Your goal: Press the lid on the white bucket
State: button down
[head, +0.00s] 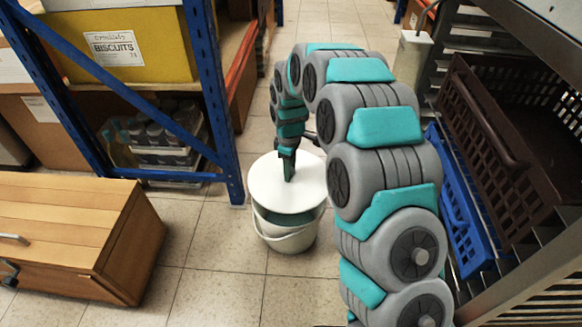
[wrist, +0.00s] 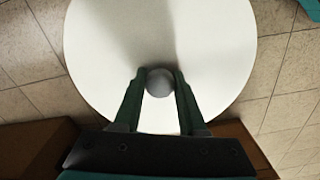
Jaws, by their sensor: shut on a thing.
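The white bucket (head: 287,238) stands on the tiled floor with its handle hanging at the front. A round white lid (head: 287,195) is over the bucket and hides most of its opening. A teal patch shows between the lid's front edge and the bucket's front rim, so the lid looks raised off the rim there; the back is hidden. My gripper (head: 289,176) points down at the lid's middle. In the wrist view the gripper (wrist: 160,74) is shut on the lid's grey round knob (wrist: 160,84), with a finger on each side. The lid (wrist: 215,45) hides the bucket in that view.
A blue shelf frame (head: 222,120) with a yellow biscuits box (head: 130,45) stands at the left. A wooden chest (head: 75,235) is at the front left. A dark crate (head: 490,130) and a blue crate (head: 462,210) are on the right rack. Floor in front of the bucket is clear.

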jog(key=shift+f+b, duration=0.6)
jog(key=shift+f, duration=2.5)
jog(key=shift+f, duration=0.65)
dwell(1.1)
jog(key=shift+c, duration=1.9)
grip_release()
jog(key=shift+o, duration=0.2)
jog(key=o, duration=0.3)
jog(key=shift+o, duration=0.2)
jog(key=shift+r, duration=0.1)
jog(key=shift+r+p, duration=1)
jog(key=shift+r, duration=2.4)
